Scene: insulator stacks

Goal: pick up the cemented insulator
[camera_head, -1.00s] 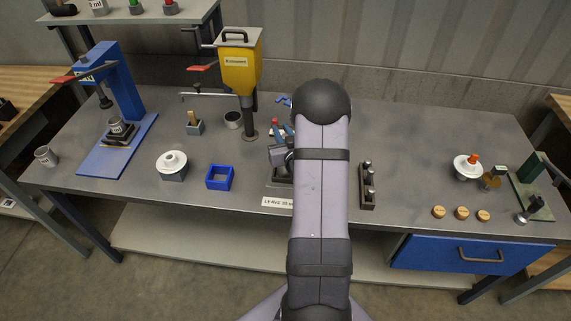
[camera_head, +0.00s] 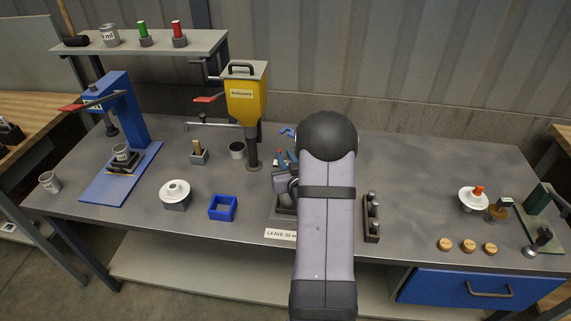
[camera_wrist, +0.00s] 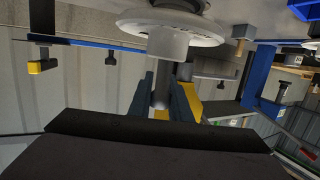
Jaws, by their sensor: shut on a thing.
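In the wrist view, an insulator (camera_wrist: 185,44) with a wide white disc and a white cup shows at the top. Its grey pin (camera_wrist: 160,90) lies between the fingers of my gripper (camera_wrist: 162,100), which is shut on it. The wrist picture is upside down, so the disc hangs below the fingers. In the head view my gripper (camera_head: 284,183) is partly hidden by my arm and is over or close to the grey fixture (camera_head: 283,208) behind the "LEAVE 30" label (camera_head: 280,234). The held insulator is hidden there, and I cannot tell whether it touches the fixture.
A yellow dispenser (camera_head: 246,100) stands behind.

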